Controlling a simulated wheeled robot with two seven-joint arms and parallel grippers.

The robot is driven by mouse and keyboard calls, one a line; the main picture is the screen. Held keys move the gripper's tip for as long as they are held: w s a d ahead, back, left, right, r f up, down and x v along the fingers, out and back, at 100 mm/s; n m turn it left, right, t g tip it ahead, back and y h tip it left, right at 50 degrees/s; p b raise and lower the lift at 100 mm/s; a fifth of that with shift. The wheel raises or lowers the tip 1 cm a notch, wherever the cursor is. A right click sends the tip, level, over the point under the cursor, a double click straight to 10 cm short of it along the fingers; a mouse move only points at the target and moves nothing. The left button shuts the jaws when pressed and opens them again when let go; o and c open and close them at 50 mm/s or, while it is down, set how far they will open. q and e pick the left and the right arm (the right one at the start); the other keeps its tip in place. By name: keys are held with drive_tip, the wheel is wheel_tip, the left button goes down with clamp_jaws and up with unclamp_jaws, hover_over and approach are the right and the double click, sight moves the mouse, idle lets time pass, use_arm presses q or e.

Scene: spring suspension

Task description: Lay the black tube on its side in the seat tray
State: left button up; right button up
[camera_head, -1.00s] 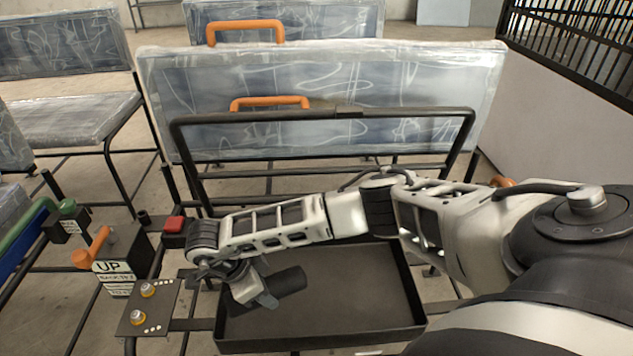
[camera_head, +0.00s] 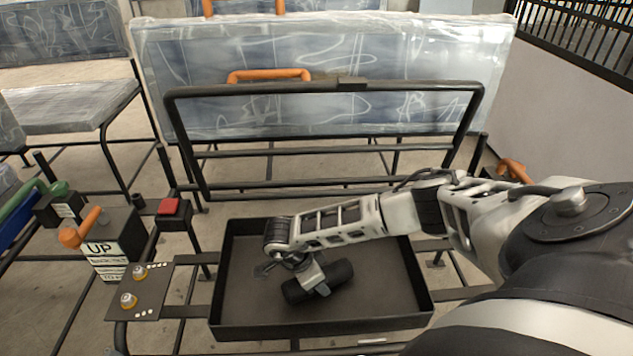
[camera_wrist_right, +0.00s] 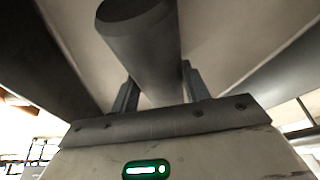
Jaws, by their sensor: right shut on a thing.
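The black tube (camera_head: 340,273) is on its side inside the outline of the seat tray (camera_head: 388,275), a dark shallow tray with raised walls. My right gripper (camera_head: 319,287) reaches in from the right and is shut around the tube's middle. Both tube ends stick out past the fingers. In the right wrist view, the tube (camera_wrist_right: 143,45) sits between the two fingers (camera_wrist_right: 160,92). I cannot tell whether the tube touches the tray floor. My left gripper is not in view.
A black bar frame (camera_head: 330,88) and a plastic-wrapped seat back (camera_head: 400,65) stand behind the tray. Left of it are a red button box (camera_head: 171,212), a box marked UP (camera_head: 110,258) with an orange lever, and a plate with yellow buttons (camera_head: 140,290). The tray's right side is empty.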

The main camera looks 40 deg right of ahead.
drive_tip(key=shift+f, duration=0.5)
drive_tip(key=o, duration=1)
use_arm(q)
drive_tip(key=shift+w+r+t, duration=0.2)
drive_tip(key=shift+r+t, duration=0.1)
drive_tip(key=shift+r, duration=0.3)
use_arm(e)
drive_tip(key=shift+o, duration=0.2)
drive_tip(key=shift+a+r, duration=0.1)
drive_tip(key=shift+r, duration=0.2)
use_arm(q)
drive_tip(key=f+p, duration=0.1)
drive_tip(key=p, duration=0.1)
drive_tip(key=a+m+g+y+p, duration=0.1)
drive_tip(key=p, duration=0.1)
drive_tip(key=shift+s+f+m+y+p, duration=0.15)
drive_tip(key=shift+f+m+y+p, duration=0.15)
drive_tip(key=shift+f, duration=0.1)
use_arm(e)
drive_tip(key=v, duration=1.1)
drive_tip(key=shift+w+a+r, duration=0.1)
drive_tip(key=shift+a+r, duration=0.05)
drive_tip(key=shift+r, duration=0.1)
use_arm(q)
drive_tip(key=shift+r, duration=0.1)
